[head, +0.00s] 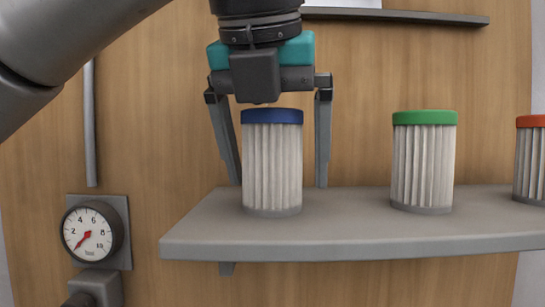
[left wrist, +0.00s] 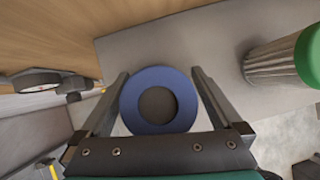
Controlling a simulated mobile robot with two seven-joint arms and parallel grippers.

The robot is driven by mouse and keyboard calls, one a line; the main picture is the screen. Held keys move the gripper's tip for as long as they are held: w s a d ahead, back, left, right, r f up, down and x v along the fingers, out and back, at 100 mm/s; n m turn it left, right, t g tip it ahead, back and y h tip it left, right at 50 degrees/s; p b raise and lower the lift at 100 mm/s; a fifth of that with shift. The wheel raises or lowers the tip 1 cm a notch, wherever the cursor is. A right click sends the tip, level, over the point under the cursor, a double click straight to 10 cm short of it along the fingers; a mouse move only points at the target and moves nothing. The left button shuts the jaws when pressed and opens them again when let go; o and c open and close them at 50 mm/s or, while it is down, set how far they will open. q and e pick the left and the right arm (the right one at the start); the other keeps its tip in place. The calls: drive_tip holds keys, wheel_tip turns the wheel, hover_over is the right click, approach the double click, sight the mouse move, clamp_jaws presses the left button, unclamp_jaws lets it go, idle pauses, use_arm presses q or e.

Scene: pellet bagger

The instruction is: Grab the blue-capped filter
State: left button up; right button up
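The blue-capped filter (head: 272,165) stands upright on the grey shelf (head: 340,230), a white pleated cylinder with a blue cap and a grey base. My left gripper (head: 270,182) is over it from above, its fingers spread to either side of the filter. In the head view a gap shows between the filter and each finger. In the left wrist view the blue cap (left wrist: 158,100), with a dark centre, sits between the two fingers (left wrist: 160,82). My right gripper is in neither view.
A green-capped filter (head: 423,162) stands to the right on the same shelf, and an orange-capped one (head: 530,160) is at the right edge. A round gauge (head: 92,232) with a red needle is on the wall at left. A higher ledge (head: 395,17) runs along the top.

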use_arm(q)
drive_tip(key=c, duration=1.4)
drive_tip(key=shift+o, duration=0.2)
drive_tip(key=shift+r, duration=0.1)
drive_tip(key=shift+r, duration=4.9)
